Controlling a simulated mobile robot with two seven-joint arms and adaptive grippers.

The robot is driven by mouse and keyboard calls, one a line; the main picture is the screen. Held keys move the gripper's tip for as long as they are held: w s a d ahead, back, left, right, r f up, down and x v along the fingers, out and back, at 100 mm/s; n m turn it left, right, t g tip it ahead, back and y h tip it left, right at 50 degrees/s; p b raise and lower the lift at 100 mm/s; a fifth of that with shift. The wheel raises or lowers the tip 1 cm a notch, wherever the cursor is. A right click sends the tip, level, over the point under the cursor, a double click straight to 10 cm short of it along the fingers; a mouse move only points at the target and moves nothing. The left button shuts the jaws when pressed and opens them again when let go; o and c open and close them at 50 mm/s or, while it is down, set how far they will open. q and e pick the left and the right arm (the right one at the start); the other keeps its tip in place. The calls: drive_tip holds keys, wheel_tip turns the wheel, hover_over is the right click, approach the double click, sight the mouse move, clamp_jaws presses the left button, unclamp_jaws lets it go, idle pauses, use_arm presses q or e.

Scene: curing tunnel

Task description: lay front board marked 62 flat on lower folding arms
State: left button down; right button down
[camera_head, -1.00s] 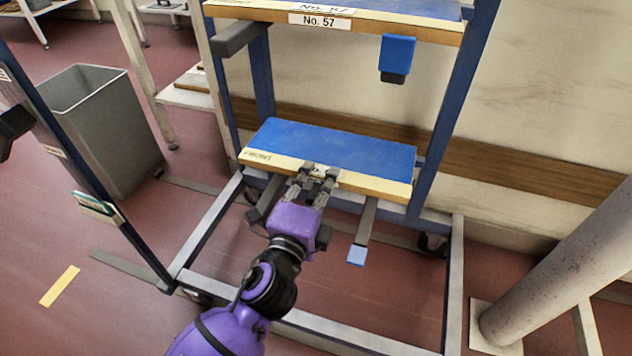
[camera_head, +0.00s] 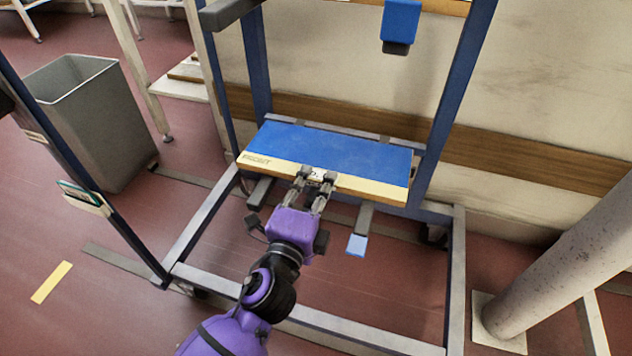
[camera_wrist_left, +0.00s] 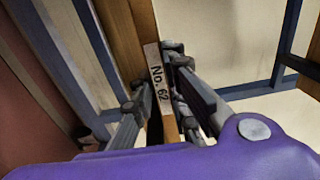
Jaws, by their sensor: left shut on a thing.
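The front board (camera_head: 340,155) has a blue top face and a cream front edge printed with FRONT. Its No. 62 label (camera_wrist_left: 157,75) shows between the fingers in the left wrist view. My left gripper (camera_head: 318,178) is shut on the middle of the board's front edge. The board is roughly level at the lower folding arms; the right one (camera_head: 360,232) sticks out below it with a blue tip, and the left one (camera_head: 260,190) is mostly covered. I cannot tell whether the board touches them. My right gripper is out of view.
The blue rack's uprights (camera_head: 455,95) stand on both sides of the board. An upper folding arm with a blue tip (camera_head: 400,25) hangs above. A grey bin (camera_head: 90,120) stands at the left, and a round post (camera_head: 560,260) at the right.

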use_arm(q)
drive_tip(key=shift+f+b, duration=0.5)
drive_tip(key=shift+b, duration=0.05)
drive_tip(key=c, duration=1.6)
unclamp_jaws()
drive_tip(key=shift+c, duration=0.2)
drive_tip(key=shift+f, duration=0.15)
drive_tip(key=v, duration=0.7)
drive_tip(key=shift+s, duration=0.2)
drive_tip(key=shift+a, duration=0.1)
